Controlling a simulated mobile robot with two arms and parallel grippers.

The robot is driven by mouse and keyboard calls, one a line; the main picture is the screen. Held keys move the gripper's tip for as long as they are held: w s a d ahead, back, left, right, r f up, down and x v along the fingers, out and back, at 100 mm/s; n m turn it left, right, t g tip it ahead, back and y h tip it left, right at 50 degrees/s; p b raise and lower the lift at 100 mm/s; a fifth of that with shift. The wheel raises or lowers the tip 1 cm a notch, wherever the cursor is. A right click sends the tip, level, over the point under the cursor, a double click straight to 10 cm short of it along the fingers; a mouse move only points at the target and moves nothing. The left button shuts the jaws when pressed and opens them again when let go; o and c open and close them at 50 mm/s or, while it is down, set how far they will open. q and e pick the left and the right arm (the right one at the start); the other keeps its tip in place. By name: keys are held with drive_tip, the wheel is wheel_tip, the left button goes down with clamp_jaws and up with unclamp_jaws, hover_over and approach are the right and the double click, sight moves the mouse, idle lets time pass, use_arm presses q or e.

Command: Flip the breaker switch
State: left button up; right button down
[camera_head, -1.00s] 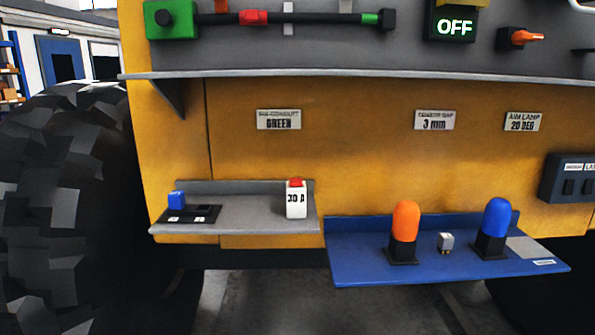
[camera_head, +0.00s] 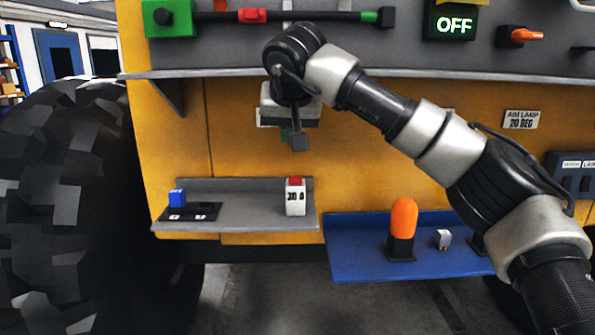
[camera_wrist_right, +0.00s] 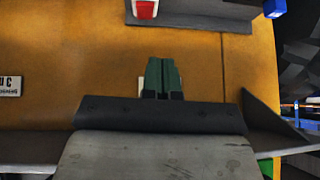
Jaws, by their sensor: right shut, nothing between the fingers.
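The breaker (camera_head: 296,203) is a white block marked 30 A with a red top, standing at the right end of a small grey shelf (camera_head: 245,215). In the right wrist view, which is turned upside down, the red and white breaker (camera_wrist_right: 145,9) shows at the top edge. My right gripper (camera_head: 297,143) points down above the breaker, apart from it, in front of the yellow panel. Its green-grey fingertips (camera_wrist_right: 162,75) are together with nothing between them. My left gripper is not in view.
A blue block (camera_head: 177,197) on a black plate sits at the grey shelf's left end. A blue shelf (camera_head: 365,268) holds an orange lamp (camera_head: 403,220) and a small grey piece (camera_head: 442,239). A long ledge (camera_head: 210,74) juts out above. An OFF display (camera_head: 454,25) is lit.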

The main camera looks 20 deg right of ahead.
drive_tip(key=shift+s+d+r+h, duration=0.15)
drive_tip(key=shift+d+r+h, duration=0.25)
drive_tip(key=shift+d+r, duration=0.5)
drive_tip(key=p, duration=0.3)
hover_over(297, 179)
drive_tip(key=s, duration=0.2)
wheel_tip(297, 179, down, 7)
drive_tip(key=f, duration=0.1)
drive_tip(key=f+p, duration=0.1)
drive_tip(key=f, duration=0.1)
drive_tip(key=shift+a+f, duration=0.3)
drive_tip(key=shift+f, duration=0.7)
